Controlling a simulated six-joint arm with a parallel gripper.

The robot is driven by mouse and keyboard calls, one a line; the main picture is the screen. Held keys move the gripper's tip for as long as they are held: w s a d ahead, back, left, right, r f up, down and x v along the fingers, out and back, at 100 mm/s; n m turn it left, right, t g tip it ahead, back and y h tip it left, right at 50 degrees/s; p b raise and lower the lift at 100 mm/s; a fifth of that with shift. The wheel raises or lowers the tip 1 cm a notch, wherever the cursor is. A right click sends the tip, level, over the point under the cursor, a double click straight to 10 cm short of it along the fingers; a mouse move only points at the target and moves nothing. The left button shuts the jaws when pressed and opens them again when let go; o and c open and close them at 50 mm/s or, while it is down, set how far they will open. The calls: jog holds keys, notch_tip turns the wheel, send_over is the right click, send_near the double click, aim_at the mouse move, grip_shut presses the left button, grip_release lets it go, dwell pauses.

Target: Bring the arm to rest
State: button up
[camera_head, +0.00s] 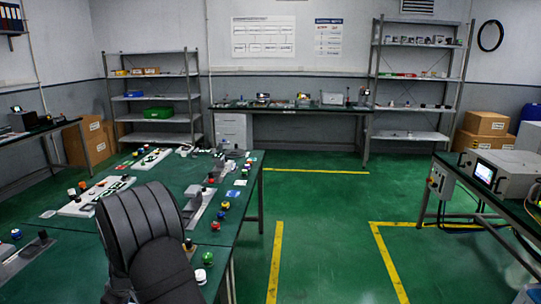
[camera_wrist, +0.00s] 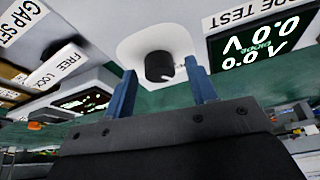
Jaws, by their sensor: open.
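My gripper (camera_wrist: 162,86) shows in the wrist view with two blue fingers spread apart, and nothing is held between them. A black round knob (camera_wrist: 159,66) with a white mark, on a white plate (camera_wrist: 130,45), appears between and beyond the fingertips. I cannot tell how far the fingertips are from it. My dark arm (camera_head: 140,235) rises over the green-topped bench at the lower left of the head view. The gripper's fingers cannot be made out there.
A lit display (camera_wrist: 262,45) and a second panel (camera_wrist: 75,100) flank the knob. The bench (camera_head: 240,218) carries several panels and coloured buttons. A right-hand bench holds a boxy unit with a screen (camera_head: 484,173). The floor (camera_head: 320,215) between the benches is clear.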

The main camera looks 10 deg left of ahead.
jog(key=shift+s+a+m+t+h, duration=0.15)
jog(key=shift+m+t, duration=0.4)
jog(key=shift+m, duration=0.9)
jog(key=shift+s+d+m+t+h, duration=0.1)
jog(key=shift+m+t+h, duration=0.3)
jog(key=shift+m, duration=1.05)
jog(key=shift+a+m+t+h, duration=0.1)
jog(key=shift+m+t+h, duration=0.3)
jog(key=shift+m, duration=0.9)
jog(key=shift+a+m+t+h, duration=0.1)
jog(key=shift+m+t+h, duration=0.2)
jog(key=shift+m, duration=1)
